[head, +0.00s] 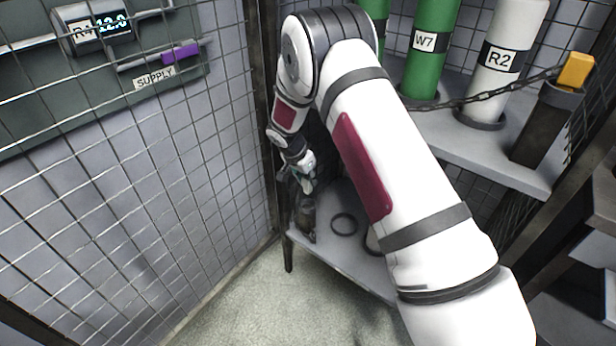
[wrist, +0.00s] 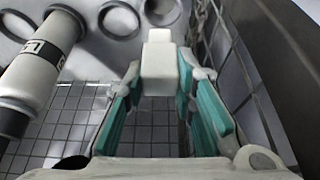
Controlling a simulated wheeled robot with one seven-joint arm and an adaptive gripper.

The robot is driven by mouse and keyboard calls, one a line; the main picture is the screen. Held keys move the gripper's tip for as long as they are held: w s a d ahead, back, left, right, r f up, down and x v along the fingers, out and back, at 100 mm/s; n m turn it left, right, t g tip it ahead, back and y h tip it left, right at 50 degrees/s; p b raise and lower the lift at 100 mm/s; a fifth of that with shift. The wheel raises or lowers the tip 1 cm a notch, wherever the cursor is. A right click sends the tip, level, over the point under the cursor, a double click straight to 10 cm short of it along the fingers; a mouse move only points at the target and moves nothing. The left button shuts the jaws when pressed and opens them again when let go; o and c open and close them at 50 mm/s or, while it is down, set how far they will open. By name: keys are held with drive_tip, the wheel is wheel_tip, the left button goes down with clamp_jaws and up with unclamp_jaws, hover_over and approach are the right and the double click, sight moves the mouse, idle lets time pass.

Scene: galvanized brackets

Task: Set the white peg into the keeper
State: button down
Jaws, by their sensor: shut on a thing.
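The white peg (wrist: 160,62) shows in the wrist view as a pale block between the teal-padded fingers of my gripper (wrist: 161,80). My gripper is shut on it. In the head view my gripper (head: 303,168) is small, at the end of the folded arm, above the left end of the lower shelf. A dark upright post (head: 308,222) stands just below it and may be the keeper; its top is not clear. The peg looks apart from the shelf, but I cannot tell whether it touches the keeper. At the right, a yellow peg (head: 576,70) sits on a dark holder (head: 545,125).
Empty dark rings (head: 343,223) lie on the lower shelf. A white cylinder with a black label (wrist: 37,62) stands close left of my gripper in the wrist view. Wire mesh (head: 150,190) closes the left side. A chain (head: 490,95) hangs before the upper cylinders.

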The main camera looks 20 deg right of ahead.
sight(305, 192)
drive_tip(key=shift+w+a+f, duration=0.1)
drive_tip(key=shift+f, duration=0.1)
drive_tip(key=shift+f+b, duration=0.85)
drive_tip(key=shift+f, duration=1.15)
drive_tip(key=shift+b, duration=0.65)
drive_tip(key=shift+f, duration=0.1)
drive_tip(key=shift+f+b, duration=1.7)
drive_tip(key=shift+b, duration=0.05)
drive_tip(key=c, duration=1.2)
unclamp_jaws()
drive_tip(key=shift+c, duration=0.2)
